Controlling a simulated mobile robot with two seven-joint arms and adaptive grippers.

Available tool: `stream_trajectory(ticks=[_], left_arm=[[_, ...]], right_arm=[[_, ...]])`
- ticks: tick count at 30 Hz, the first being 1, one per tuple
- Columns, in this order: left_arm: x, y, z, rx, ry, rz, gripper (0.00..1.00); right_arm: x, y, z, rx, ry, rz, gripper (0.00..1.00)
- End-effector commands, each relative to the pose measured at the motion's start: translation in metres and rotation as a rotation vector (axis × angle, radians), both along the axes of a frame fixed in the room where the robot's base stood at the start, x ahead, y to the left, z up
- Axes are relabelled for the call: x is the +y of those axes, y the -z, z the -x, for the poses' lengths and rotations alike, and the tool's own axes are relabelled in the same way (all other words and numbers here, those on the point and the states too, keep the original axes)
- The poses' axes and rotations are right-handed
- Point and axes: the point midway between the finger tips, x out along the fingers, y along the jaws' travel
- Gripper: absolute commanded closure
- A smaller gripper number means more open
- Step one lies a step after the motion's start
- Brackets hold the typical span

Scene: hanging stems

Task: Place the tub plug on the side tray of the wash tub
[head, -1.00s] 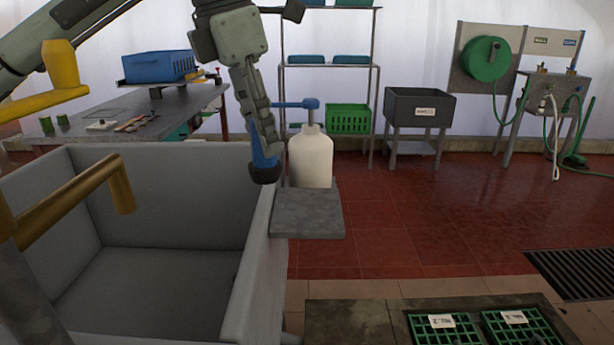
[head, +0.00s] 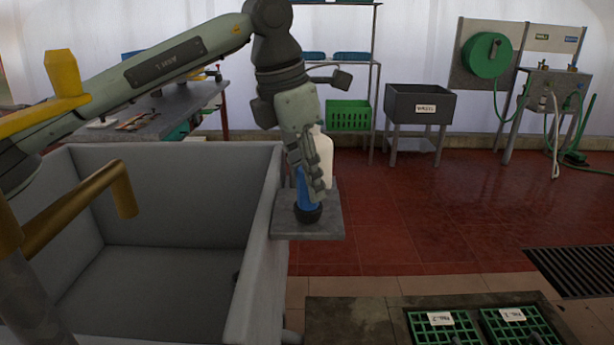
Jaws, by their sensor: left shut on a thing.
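The tub plug (head: 308,213), blue with a black bottom end, is upright in my left gripper (head: 309,186), which is shut on its upper part. It is over the middle of the grey side tray (head: 328,229). Its black end looks at or very close to the tray surface; I cannot tell whether it touches. The tray juts from the right wall of the grey wash tub (head: 180,190). My right gripper is not in view.
A white pump bottle (head: 324,155) stands at the back of the tray, close behind my gripper and partly hidden by it. Brass tap pipes (head: 80,205) cross the tub's left side. Green-grated floor crates (head: 433,330) lie at lower right.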

Motion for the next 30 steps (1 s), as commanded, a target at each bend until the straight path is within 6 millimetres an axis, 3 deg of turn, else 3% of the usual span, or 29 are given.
stream_trajectory(ticks=[5,6,11,23,30], left_arm=[[0.000,0.003,0.000,0.000,0.000,0.000,0.97],[0.000,0.003,0.000,0.000,0.000,0.000,0.69],[0.000,0.002,0.000,0.001,0.000,-0.001,0.51],[0.001,-0.004,0.000,-0.001,0.000,0.000,0.51],[0.010,-0.050,0.006,-0.004,-0.001,0.000,0.51]], right_arm=[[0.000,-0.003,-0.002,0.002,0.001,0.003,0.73],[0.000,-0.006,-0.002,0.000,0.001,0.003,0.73],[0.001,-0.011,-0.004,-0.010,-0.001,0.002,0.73],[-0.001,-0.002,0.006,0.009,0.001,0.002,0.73],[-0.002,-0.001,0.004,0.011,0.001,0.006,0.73]])
